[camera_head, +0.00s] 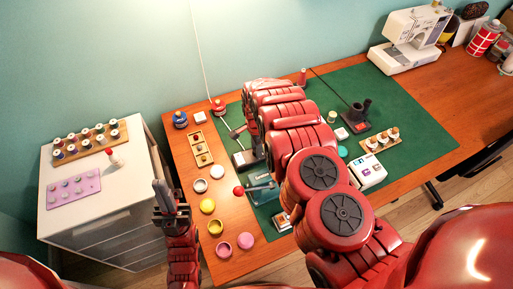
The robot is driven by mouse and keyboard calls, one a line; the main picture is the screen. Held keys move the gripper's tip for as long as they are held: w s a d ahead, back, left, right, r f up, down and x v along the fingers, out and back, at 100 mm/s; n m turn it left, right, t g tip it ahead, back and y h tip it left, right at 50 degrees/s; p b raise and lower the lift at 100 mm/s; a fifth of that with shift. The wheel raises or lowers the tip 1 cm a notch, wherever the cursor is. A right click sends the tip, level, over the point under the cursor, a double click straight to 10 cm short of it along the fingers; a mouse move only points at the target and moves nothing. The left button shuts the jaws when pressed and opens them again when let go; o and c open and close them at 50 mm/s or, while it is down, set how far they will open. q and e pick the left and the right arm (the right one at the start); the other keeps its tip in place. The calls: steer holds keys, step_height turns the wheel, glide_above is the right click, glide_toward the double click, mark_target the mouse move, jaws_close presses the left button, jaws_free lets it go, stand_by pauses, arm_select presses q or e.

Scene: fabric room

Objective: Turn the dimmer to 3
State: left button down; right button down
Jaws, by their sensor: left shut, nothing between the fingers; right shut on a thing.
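The arm links and fingers hide most of the knob, and I cannot read the scale or pointer. My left gripper (165,196) is shut and empty, raised in front of the table's left edge, well apart from the box.
The green mat (405,105) covers much of the wooden table. A teal device with a red ball knob (238,190) stands near my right gripper. Yellow, pink and white round pots (207,206) line the left edge. A white sewing machine (408,40) stands at the back right.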

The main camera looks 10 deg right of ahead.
steer(key=shift+m, duration=0.4)
steer(key=c, duration=0.5)
jaws_free()
step_height(320, 180, up, 6)
steer(key=shift+f+b, duration=0.25)
steer(key=shift+b, duration=0.4)
step_height(320, 180, up, 2)
steer(key=shift+r+p, duration=0.25)
steer(key=shift+p, duration=0.15)
step_height(320, 180, up, 9)
steer(key=p, duration=0.8)
steer(key=shift+r, duration=0.2)
